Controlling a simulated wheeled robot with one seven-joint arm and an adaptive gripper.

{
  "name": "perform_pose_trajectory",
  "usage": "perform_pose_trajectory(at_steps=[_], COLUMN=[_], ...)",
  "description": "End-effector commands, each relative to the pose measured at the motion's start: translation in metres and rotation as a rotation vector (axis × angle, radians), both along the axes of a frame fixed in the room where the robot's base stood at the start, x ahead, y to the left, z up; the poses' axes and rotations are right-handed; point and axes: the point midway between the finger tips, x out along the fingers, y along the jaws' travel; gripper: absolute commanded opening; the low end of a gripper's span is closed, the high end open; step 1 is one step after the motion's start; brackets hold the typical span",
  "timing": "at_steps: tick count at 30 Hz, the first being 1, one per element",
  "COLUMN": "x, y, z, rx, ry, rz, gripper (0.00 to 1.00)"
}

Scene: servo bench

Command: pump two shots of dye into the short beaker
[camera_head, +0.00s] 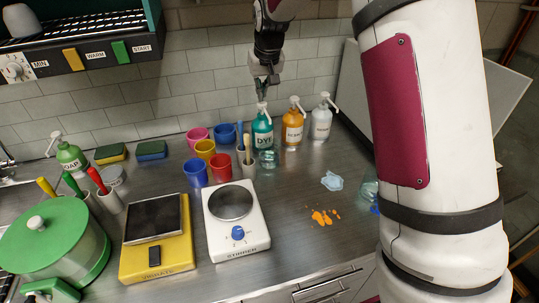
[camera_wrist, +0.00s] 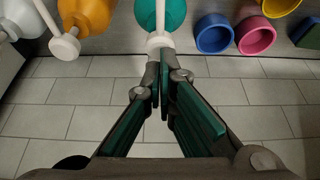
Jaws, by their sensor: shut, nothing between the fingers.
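The teal dye bottle (camera_head: 262,136) stands upright at the back of the bench, with a white pump head. My gripper (camera_head: 264,88) is shut and empty, pointing down just above that pump. In the wrist view, my gripper's fingertips (camera_wrist: 161,62) are at the white pump head (camera_wrist: 160,41) over the teal bottle (camera_wrist: 161,13); I cannot tell whether they touch it. A low clear glass beaker (camera_head: 268,160) stands right in front of the dye bottle. Another clear glass vessel (camera_head: 369,190) is at the right, partly hidden by my arm.
An orange pump bottle (camera_head: 293,129) and a white one (camera_head: 321,122) stand right of the dye. Several coloured cups (camera_head: 205,148) cluster left. A white stirrer plate (camera_head: 236,222) is in front. Orange spots (camera_head: 324,217) and a pale blue patch (camera_head: 332,181) mark the bench.

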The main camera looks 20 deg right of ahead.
Motion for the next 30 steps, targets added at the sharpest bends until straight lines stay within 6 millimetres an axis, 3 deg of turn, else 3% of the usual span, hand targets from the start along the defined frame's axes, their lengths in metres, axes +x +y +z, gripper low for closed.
perform_pose_trajectory(at_steps=[30], x=[-0.001], y=[0.000], z=[-0.029], rx=[0.000], ry=[0.003], rz=[0.000], gripper=[0.00])
